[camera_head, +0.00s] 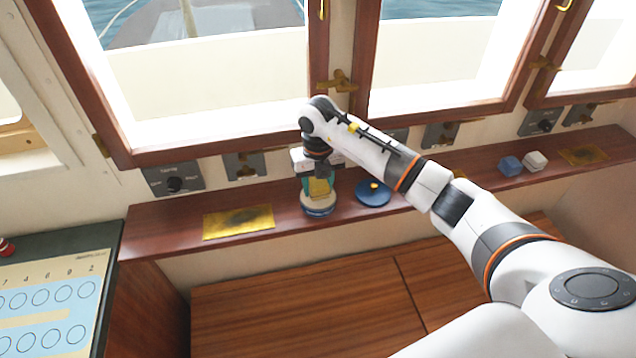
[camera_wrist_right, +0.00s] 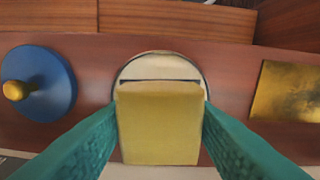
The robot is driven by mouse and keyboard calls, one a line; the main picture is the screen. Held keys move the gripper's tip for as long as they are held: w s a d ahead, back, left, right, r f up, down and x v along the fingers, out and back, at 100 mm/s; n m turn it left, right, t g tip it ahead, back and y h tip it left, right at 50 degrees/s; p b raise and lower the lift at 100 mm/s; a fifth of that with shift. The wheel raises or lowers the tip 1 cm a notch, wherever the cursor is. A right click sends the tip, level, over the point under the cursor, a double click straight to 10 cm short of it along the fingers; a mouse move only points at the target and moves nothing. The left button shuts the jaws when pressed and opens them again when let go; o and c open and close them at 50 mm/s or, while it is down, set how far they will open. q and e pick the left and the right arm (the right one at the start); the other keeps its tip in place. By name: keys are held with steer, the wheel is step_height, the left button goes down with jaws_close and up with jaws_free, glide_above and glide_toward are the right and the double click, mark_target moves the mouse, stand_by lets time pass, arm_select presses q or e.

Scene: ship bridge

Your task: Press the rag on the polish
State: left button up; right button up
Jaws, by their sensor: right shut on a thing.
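The polish is a round open tin (camera_head: 319,208) with a pale cream surface on the wooden ledge; it also shows behind the rag in the right wrist view (camera_wrist_right: 160,67). The rag is a yellow block (camera_head: 319,187), and my right gripper (camera_head: 318,180) is shut on it. In the right wrist view the rag (camera_wrist_right: 160,125) sits between the teal fingers and covers part of the tin. The rag is over the tin; I cannot tell whether it touches the polish. My left gripper is not in view.
A blue lid with a yellow knob (camera_head: 374,192) lies just right of the tin. A tarnished brass plate (camera_head: 238,221) lies to the left on the ledge (camera_head: 160,232). Blue (camera_head: 510,165) and white (camera_head: 535,161) blocks and another brass plate (camera_head: 584,155) are farther right. Windows rise behind.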

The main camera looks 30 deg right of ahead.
mark_target(318, 182)
steer(key=shift+f+b, duration=0.45)
steer(key=shift+f, duration=0.1)
stand_by(1.3)
steer(key=shift+r+p, duration=2.4)
steer(key=shift+r, duration=1.15)
